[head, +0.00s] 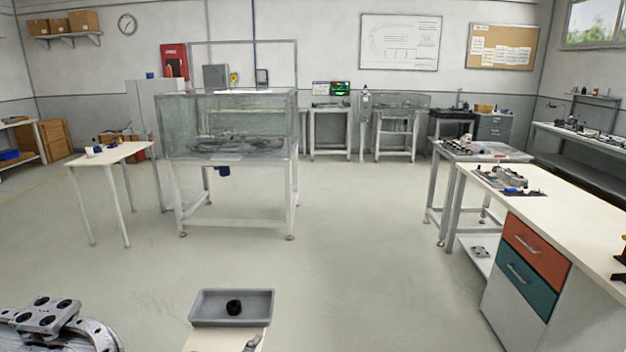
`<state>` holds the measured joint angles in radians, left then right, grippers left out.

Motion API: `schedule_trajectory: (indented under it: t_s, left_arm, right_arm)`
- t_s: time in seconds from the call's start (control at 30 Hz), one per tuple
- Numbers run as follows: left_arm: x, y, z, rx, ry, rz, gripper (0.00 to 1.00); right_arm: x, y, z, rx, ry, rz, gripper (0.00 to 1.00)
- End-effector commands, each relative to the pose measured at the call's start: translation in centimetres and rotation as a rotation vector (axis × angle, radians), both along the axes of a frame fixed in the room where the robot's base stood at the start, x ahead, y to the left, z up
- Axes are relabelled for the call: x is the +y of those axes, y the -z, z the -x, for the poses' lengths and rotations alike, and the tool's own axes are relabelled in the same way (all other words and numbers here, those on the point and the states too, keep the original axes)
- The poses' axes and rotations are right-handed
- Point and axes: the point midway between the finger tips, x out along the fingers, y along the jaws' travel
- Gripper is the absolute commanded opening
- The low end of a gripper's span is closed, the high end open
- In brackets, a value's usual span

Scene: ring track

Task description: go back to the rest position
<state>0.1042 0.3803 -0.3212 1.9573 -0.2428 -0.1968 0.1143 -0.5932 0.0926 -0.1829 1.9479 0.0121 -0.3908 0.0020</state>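Neither of my grippers shows in the head view. At the bottom left a metal ring track (95,335) is cut off by the picture edge. A flat grey carriage plate (48,314) with several dark round rollers or holes sits on it. To its right a grey tray (205,312) stands on a small pale table (200,341), with a black round part (234,307) inside. A small grey item (253,343) lies at the table's front, partly cut off.
A long bench (560,210) with red and teal drawers stands at the right, a dark object (620,265) at its edge. A glass-walled enclosure (230,125) and a small white table (115,155) stand farther back. The middle floor (350,220) is clear.

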Motion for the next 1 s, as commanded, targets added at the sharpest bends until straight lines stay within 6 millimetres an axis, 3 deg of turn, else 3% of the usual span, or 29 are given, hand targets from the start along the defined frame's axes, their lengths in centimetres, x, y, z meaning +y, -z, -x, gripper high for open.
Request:
schedule_trajectory:
  t_s: [0.03, 0.1, 0.17, 0.3, 0.4, 0.5, 0.6, 1.0]
  left_arm:
    - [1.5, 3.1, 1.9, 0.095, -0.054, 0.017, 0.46]
    - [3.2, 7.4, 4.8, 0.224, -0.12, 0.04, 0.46]
    - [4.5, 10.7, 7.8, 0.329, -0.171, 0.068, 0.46]
    - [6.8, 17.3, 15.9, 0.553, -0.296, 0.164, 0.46]
    - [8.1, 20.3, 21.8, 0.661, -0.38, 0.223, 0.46]
    - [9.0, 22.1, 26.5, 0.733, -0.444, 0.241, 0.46]
    - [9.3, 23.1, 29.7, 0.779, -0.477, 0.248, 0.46]
    - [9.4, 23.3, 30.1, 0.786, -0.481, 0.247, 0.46]
  right_arm:
    - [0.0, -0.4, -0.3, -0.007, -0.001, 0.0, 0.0]
    - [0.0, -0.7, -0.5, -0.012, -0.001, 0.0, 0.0]
    - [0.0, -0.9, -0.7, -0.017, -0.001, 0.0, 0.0]
    - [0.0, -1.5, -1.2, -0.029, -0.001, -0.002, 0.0]
    - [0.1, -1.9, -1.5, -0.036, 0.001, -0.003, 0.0]
    - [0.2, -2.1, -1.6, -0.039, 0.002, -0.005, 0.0]
    - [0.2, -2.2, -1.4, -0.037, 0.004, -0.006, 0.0]
    - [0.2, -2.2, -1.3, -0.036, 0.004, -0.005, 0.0]
